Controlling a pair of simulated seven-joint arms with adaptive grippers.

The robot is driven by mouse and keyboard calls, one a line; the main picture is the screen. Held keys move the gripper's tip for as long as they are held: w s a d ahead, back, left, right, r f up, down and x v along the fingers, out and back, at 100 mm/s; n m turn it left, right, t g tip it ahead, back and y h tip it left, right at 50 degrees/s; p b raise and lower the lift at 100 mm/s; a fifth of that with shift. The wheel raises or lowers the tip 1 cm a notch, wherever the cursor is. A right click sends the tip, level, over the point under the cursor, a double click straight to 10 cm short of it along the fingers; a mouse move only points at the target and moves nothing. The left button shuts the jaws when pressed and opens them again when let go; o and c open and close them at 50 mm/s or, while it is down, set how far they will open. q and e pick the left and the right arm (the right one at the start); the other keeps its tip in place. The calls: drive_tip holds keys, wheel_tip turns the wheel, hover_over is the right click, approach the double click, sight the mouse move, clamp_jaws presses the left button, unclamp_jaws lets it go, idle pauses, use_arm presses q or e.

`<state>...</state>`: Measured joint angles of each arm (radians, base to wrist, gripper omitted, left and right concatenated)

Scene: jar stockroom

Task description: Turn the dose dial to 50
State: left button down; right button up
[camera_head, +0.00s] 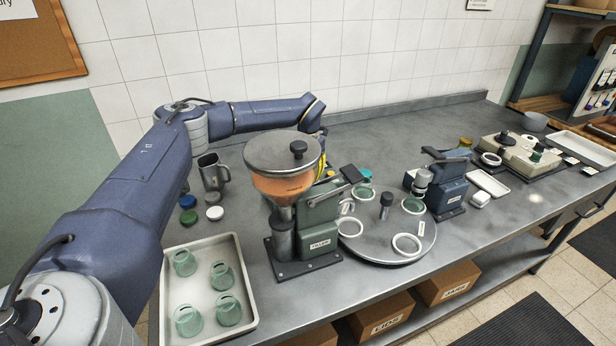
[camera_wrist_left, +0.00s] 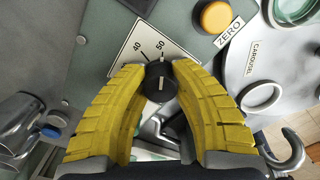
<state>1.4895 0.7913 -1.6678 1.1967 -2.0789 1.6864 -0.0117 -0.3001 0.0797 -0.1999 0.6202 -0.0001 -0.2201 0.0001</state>
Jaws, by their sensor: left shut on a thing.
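The dose dial is a small black knob (camera_wrist_left: 160,84) with a pale mark on its face. My left gripper (camera_wrist_left: 160,78) has yellow ribbed fingers closed on the knob from both sides. I cannot read exactly where the knob points. In the head view the left gripper (camera_head: 322,165) is mostly hidden behind the green filler machine (camera_head: 318,222) and its orange-filled hopper (camera_head: 283,185); the dial is hidden there. My right gripper is not in view.
An orange button (camera_wrist_left: 216,17) with a ZERO label is close to the dial. The round carousel (camera_head: 385,250) stands beside the filler. A steel mug (camera_head: 211,172), several coloured lids and a tray (camera_head: 204,252) of green jars are left of it. The bench behind the carousel has free room.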

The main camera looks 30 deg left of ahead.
use_arm(q)
drive_tip(key=c, duration=1)
unclamp_jaws()
drive_tip(key=shift+o, duration=0.2)
wheel_tip(320, 180, up, 12)
